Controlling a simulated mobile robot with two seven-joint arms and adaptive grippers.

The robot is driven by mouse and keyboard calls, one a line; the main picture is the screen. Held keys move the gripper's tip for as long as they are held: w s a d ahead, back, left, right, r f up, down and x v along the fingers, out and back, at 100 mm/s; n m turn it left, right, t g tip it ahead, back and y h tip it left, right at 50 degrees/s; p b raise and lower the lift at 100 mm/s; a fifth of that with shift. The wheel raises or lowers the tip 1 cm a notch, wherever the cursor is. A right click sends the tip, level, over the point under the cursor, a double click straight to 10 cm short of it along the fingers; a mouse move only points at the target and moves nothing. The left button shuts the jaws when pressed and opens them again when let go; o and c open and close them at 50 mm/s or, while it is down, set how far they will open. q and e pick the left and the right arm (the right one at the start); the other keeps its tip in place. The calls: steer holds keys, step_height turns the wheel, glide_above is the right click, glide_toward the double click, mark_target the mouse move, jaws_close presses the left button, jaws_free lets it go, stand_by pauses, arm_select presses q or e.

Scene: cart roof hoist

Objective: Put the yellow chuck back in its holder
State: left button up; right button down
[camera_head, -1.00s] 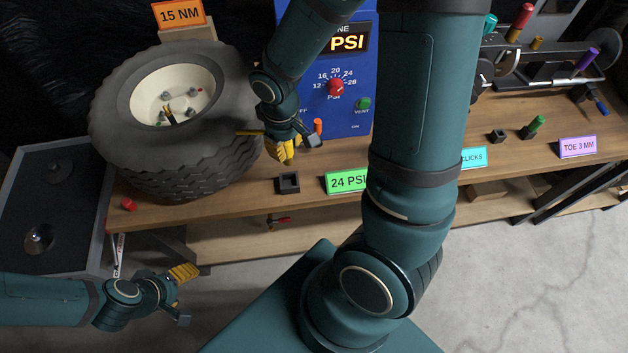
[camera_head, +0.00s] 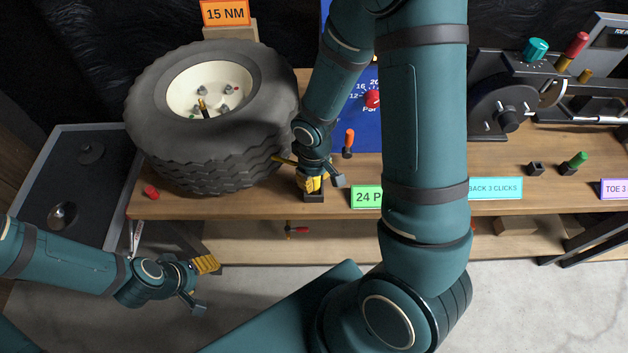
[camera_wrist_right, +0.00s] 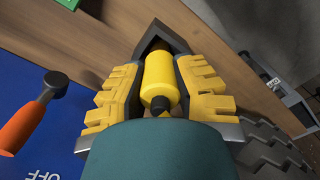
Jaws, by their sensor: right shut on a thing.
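The yellow chuck (camera_wrist_right: 159,77) is a short yellow cylinder with a dark tip, seen between the yellow finger pads of my right gripper (camera_wrist_right: 158,88). My right gripper (camera_head: 314,184) is shut on it, directly over the small dark square holder (camera_head: 315,197) at the bench's front edge. In the right wrist view the holder's dark rim (camera_wrist_right: 163,33) frames the chuck's far end; how deep the chuck sits in it is hidden. My left gripper (camera_head: 203,286) is open and empty, low in front of the bench.
A large tire (camera_head: 215,165) stands left of my right gripper. The blue inflator panel (camera_head: 352,112) with an orange-handled hose piece (camera_head: 349,140) is behind. A green 24 PSI sign (camera_head: 366,197) is close on the right. A red cap (camera_head: 151,192) lies at the left.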

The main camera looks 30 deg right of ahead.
steer(key=shift+f, duration=0.3)
steer(key=shift+f, duration=0.2)
steer(key=c, duration=0.9)
jaws_free()
steer(key=shift+o, duration=0.2)
steer(key=shift+r, duration=0.1)
